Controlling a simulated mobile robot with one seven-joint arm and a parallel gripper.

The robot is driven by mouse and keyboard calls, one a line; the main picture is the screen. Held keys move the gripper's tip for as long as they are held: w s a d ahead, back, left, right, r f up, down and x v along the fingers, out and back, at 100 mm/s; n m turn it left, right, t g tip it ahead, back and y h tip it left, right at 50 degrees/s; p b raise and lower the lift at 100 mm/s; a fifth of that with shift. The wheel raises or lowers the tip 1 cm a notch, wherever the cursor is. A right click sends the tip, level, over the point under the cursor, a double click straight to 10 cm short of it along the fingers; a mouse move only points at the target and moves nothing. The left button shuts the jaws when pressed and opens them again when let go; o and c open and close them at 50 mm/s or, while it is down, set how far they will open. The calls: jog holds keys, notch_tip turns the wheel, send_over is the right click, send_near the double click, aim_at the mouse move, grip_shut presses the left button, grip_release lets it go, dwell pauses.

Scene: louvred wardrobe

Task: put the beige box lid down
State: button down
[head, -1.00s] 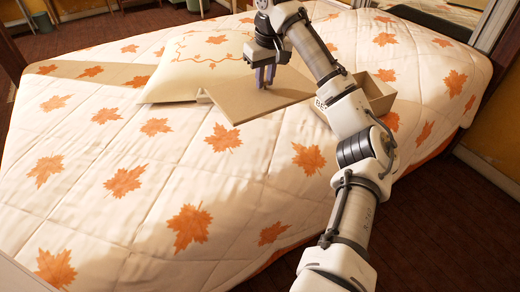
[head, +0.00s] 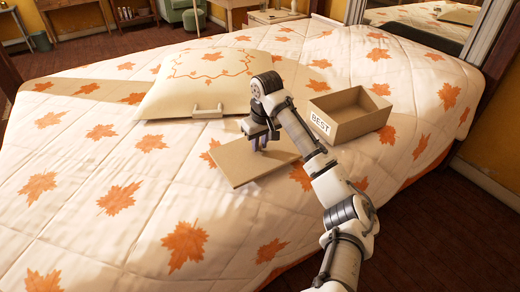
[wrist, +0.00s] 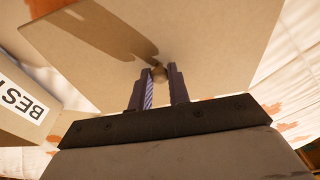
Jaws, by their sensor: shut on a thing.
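The beige box lid (head: 245,172) is a flat square panel, low over the quilt in front of the pillow. I cannot tell whether it touches the quilt. My gripper (head: 263,147) is above it with the fingers pointing down. In the wrist view the lid (wrist: 200,35) fills the upper middle, and my gripper (wrist: 160,76) is shut on its small round knob (wrist: 159,73). The open beige box (head: 338,125), marked BEST, stands empty on the bed to the right of the lid. Part of it shows at the left of the wrist view (wrist: 15,118).
The bed has a leaf-patterned quilt (head: 90,185), with wide free room left and in front of the lid. A cream pillow (head: 195,85) lies behind the lid. A small pale handle-shaped thing (head: 207,111) is at the pillow's front edge. A mirror (head: 430,20) stands beyond the bed.

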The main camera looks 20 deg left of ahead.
aim_at(260, 146)
jog(key=shift+f, duration=1.45)
jog(key=shift+f, duration=0.1)
jog(key=c, duration=1.3)
grip_release()
